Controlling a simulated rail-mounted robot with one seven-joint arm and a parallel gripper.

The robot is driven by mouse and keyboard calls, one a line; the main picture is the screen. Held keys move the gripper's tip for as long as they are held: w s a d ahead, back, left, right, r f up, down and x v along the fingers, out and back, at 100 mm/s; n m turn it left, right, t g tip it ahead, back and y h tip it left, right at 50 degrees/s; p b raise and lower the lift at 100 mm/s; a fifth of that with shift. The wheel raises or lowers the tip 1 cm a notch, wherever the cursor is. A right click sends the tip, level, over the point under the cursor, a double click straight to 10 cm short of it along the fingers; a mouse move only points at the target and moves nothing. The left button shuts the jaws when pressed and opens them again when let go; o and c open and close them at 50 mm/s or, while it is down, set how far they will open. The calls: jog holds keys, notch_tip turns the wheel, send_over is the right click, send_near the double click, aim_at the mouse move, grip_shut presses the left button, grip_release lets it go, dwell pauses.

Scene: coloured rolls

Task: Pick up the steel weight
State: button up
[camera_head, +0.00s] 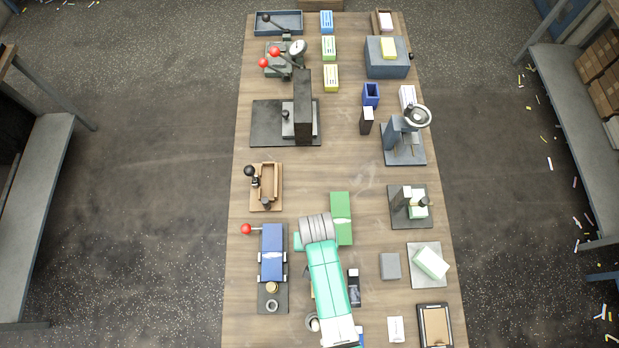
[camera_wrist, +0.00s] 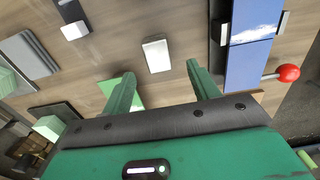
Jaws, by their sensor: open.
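No thing is clearly marked as the steel weight. One candidate is a plain grey square block (camera_head: 390,266) on the table, right of my arm in the head view; a grey slab (camera_wrist: 28,55) at the left of the wrist view may be the same. Another candidate is a small block with a pale top (camera_wrist: 157,53), just beyond the fingertips in the wrist view; I cannot tell if it is steel. My gripper (camera_wrist: 160,74) is open and empty, its two green fingers apart above the table. My arm hides the gripper in the head view.
A blue box (camera_head: 272,247) with a red knob (camera_head: 246,229) stands left of my arm and close to the right finger in the wrist view. A green box (camera_head: 341,205) is beside my wrist.

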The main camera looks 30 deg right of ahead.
jog(key=f, duration=0.5)
jog(key=shift+s+d+f, duration=0.15)
jog(key=shift+s+f, duration=0.1)
jog(key=shift+s, duration=0.05)
jog(key=shift+w+f, duration=0.1)
jog(key=shift+f, duration=0.35)
jog(key=shift+c, duration=0.4)
grip_shut()
jog(key=shift+r, duration=0.1)
jog(key=r, duration=0.3)
jog(key=shift+s+d+r, duration=0.15)
jog(key=shift+s+r, duration=0.1)
jog(key=s+d, duration=0.3)
jog(key=s+d+r+b, duration=0.1)
jog(key=s+d, duration=0.6)
jog(key=s, duration=0.1)
jog(key=shift+s+d+r, duration=0.2)
jog(key=shift+d, duration=0.05)
